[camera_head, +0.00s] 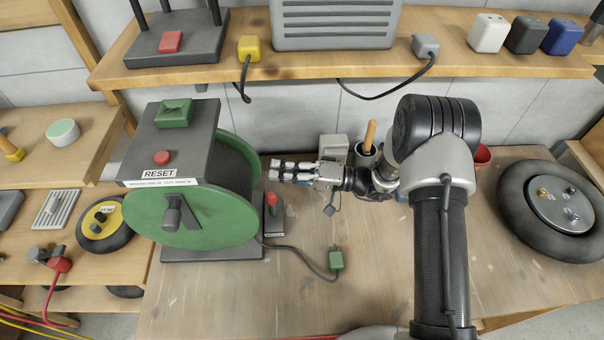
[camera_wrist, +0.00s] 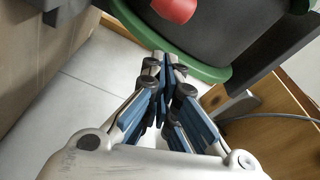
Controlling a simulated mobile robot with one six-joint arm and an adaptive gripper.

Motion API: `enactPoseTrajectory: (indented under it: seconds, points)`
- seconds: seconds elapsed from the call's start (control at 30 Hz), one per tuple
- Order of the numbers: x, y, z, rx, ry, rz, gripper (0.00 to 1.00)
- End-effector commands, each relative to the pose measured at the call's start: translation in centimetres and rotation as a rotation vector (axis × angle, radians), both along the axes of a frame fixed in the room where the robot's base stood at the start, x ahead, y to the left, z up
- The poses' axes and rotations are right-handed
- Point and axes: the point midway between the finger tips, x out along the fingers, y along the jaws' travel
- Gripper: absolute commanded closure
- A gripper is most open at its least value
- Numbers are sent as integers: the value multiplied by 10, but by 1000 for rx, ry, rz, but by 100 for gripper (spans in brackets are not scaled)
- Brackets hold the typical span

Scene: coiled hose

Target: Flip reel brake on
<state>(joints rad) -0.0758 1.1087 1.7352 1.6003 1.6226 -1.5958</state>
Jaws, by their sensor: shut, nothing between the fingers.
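A cable reel with green side discs (camera_head: 165,225) and a dark drum (camera_head: 232,165) stands at the left of the workbench. A red-knobbed lever (camera_head: 271,199), which looks like the brake, stands on a small grey base just right of the reel. My gripper (camera_head: 272,171) is shut and empty, pointing left toward the reel. Its fingertips appear just above the red knob in the head view. In the wrist view, the shut fingertips (camera_wrist: 167,62) are below a red rounded part (camera_wrist: 175,8) and close to the green disc edge (camera_wrist: 205,70). I cannot tell if they touch.
A grey box labelled RESET (camera_head: 158,174), with a red button (camera_head: 162,158), sits over the reel. A wooden-handled tool (camera_head: 369,137) stands in a cup behind. A wheel (camera_head: 553,210) lies right.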

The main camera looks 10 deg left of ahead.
Motion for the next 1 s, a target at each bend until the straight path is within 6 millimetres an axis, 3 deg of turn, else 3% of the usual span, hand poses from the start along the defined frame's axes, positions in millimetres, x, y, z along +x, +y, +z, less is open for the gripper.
enactPoseTrajectory:
  seconds: [0.03, 0.33, 1.0]
  points:
    - [-2, 10, 0, 1, 1, 4, 100]
    - [-33, -8, -12, -1, 2, -1, 100]
    - [-36, -9, -13, 1, -4, 0, 100]
